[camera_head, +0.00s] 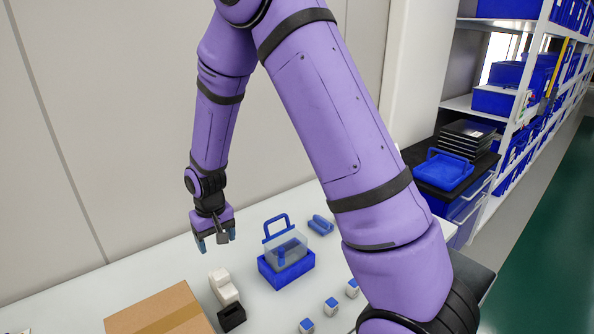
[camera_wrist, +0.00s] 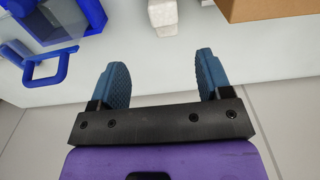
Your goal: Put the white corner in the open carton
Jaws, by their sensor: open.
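The white corner (camera_head: 223,287) is a pale, blocky, stepped piece on the white worktop, left of the blue bin. In the wrist view a part of it (camera_wrist: 165,14) shows at the top edge, beyond the fingertips and cut off by the frame. My gripper (camera_head: 214,240) is above the worktop near the wall, apart from the white corner. Its blue fingers (camera_wrist: 163,80) are open and empty.
A black block (camera_head: 231,318) touches or nearly touches the white corner's near end. A blue bin (camera_head: 287,273) with a clear, blue-handled box stands to the right. A blue part (camera_head: 320,225) lies behind it. Small blue-and-white pieces (camera_head: 331,306) stand at the front right. The wall is close behind.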

